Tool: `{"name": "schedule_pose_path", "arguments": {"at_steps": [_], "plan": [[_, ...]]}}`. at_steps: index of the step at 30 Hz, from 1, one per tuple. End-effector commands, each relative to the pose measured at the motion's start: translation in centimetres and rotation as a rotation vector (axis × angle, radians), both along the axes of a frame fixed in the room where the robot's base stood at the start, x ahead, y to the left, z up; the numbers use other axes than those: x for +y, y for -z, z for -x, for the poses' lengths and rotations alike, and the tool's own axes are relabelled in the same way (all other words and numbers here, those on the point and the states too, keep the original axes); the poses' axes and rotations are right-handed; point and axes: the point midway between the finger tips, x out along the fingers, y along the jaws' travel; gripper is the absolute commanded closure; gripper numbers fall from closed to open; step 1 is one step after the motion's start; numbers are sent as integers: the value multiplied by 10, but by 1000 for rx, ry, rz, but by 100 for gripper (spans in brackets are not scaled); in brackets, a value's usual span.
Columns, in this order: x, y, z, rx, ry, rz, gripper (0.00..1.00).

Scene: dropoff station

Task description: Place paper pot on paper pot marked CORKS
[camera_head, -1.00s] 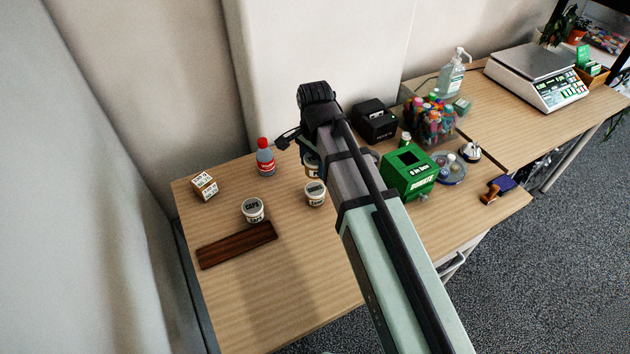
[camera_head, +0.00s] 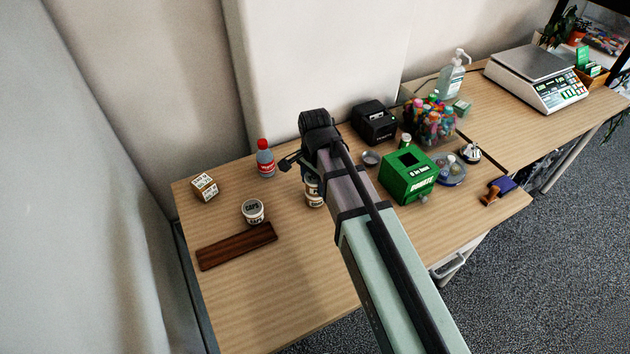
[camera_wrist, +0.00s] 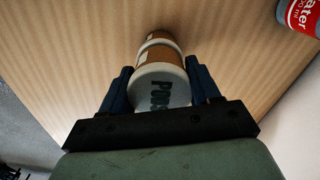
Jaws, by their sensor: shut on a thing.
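My gripper (camera_wrist: 160,86) is shut on a paper pot with a brown side and a white lid with dark letters (camera_wrist: 158,85), seen between the fingers in the wrist view. A second brown and white pot (camera_wrist: 150,38) shows directly beyond it, in line below; I cannot tell whether they touch. In the head view my arm partly covers the pots (camera_head: 313,196), so the CORKS marking cannot be read. Another white-lidded pot, marked CAPS (camera_head: 253,211), stands apart to the left.
A dark wooden tray (camera_head: 237,246) lies at the front left. A dice-like box (camera_head: 204,187) and a red-labelled bottle (camera_head: 265,158) stand behind. A green donation box (camera_head: 409,176) and a pen holder (camera_head: 431,120) are right of my arm. The front of the table is clear.

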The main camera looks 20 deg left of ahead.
Motion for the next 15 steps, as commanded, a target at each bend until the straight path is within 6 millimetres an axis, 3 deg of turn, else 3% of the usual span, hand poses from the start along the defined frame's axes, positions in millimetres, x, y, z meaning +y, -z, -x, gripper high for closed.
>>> {"name": "schedule_pose_path", "arguments": {"at_steps": [3, 4, 12, 15], "plan": [[0, 3, 0, 0, 0, 0, 77], [0, 3, 0, 0, 0, 0, 38], [0, 2, 0, 0, 0, 0, 13], [0, 2, 0, 0, 0, 0, 13]]}}
